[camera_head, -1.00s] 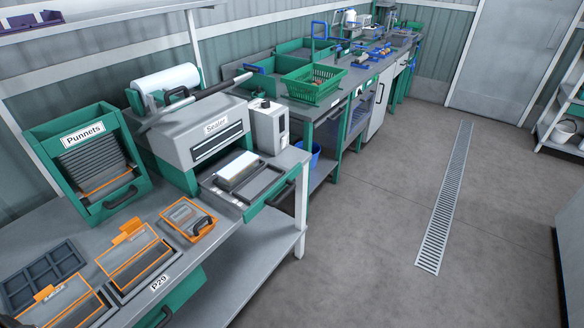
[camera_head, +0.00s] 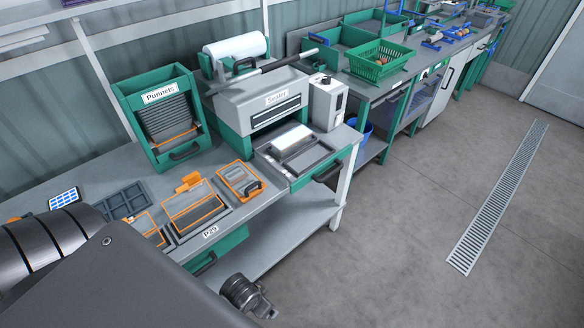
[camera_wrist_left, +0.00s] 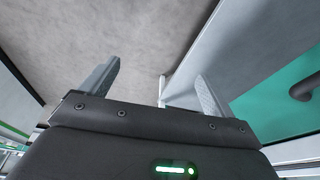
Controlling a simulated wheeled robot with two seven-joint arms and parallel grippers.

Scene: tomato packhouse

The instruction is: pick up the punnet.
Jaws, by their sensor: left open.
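A stack of dark grey punnets (camera_head: 168,119) stands in the green holder labelled "Punnets" (camera_head: 143,97) at the back of the bench. My left gripper (camera_wrist_left: 158,88) is open in the left wrist view, with nothing between its two grey fingers. That view shows floor, a pale bench leg and a green front with a dark handle beyond the fingers, and no punnet. In the head view my dark arm covers the lower left, and a small part of it shows by the bench's front edge. My right gripper is not in view.
Orange-edged trays (camera_head: 195,207) lie on the bench below the holder, beside a dark compartment tray (camera_head: 122,199). The sealer (camera_head: 262,103) stands to the right, its drawer (camera_head: 297,160) out. A green basket (camera_head: 379,62) is farther back. The floor at right is clear.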

